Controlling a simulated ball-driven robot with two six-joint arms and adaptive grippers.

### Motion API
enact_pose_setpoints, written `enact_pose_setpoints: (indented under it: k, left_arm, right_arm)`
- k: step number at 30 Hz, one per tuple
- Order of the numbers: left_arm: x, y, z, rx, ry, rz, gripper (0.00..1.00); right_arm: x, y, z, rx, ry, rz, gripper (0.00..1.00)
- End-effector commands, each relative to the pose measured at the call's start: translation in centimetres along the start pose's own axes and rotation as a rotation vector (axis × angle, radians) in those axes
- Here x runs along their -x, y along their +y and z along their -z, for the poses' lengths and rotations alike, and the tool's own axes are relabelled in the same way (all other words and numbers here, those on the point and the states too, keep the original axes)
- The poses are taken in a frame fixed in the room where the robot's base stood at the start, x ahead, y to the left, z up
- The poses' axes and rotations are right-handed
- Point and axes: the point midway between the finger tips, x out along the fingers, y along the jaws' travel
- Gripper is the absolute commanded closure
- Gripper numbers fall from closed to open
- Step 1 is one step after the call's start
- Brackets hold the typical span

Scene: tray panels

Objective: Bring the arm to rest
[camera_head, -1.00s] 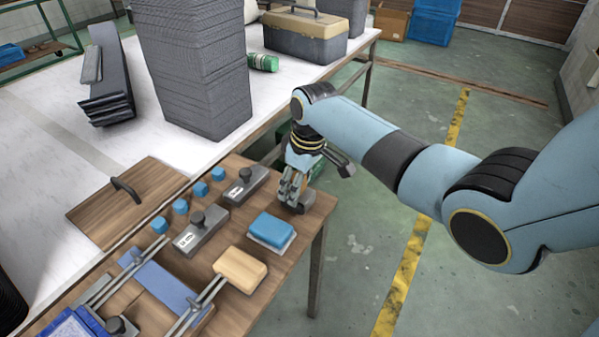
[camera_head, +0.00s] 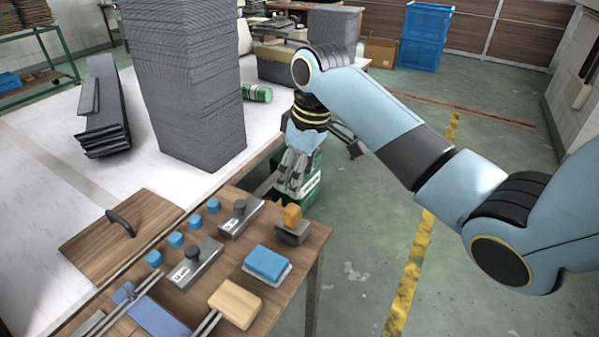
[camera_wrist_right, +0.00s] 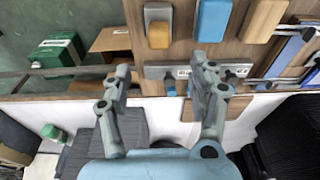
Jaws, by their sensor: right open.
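My right arm (camera_head: 408,150) reaches in from the right in the head view. Its gripper (camera_head: 290,190) points down above the back edge of the wooden table end, clear of the dark block with an orange top (camera_head: 292,225). In the right wrist view the two fingers stand wide apart with nothing between them; the open gripper (camera_wrist_right: 160,75) looks over the grey tool (camera_wrist_right: 185,72). The orange-topped block also shows in the wrist view (camera_wrist_right: 158,27). My left gripper is in no view.
The wooden panel (camera_head: 290,262) holds a blue block (camera_head: 267,263), a tan block (camera_head: 235,303) and several blue knobs. A tall grey stack (camera_head: 190,90) stands left of my gripper. A green box (camera_head: 312,185) is behind it. Open floor lies right.

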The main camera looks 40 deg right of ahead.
Motion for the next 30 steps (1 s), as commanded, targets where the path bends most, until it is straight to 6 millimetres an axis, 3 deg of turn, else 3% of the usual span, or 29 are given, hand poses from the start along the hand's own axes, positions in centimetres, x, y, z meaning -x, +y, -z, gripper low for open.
enact_pose_setpoints:
  k: [10, 14, 17, 23, 30]
  left_arm:
    - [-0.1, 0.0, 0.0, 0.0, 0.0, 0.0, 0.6]
    - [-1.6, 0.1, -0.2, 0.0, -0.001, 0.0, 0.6]
    - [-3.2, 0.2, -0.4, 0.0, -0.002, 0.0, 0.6]
    - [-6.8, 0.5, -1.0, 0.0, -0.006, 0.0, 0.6]
    - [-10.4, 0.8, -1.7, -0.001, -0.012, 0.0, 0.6]
  right_arm:
    - [-0.3, -0.1, -0.2, 0.0, -0.003, 0.001, 0.4]
    - [-3.5, -1.2, -2.6, -0.003, -0.044, 0.026, 0.4]
    - [-8.6, -3.0, -6.7, -0.019, -0.132, 0.072, 0.4]
    - [-21.5, -6.6, -17.2, -0.098, -0.287, 0.12, 0.4]
    - [-35.0, -11.4, -31.7, -0.211, -0.38, 0.08, 0.4]
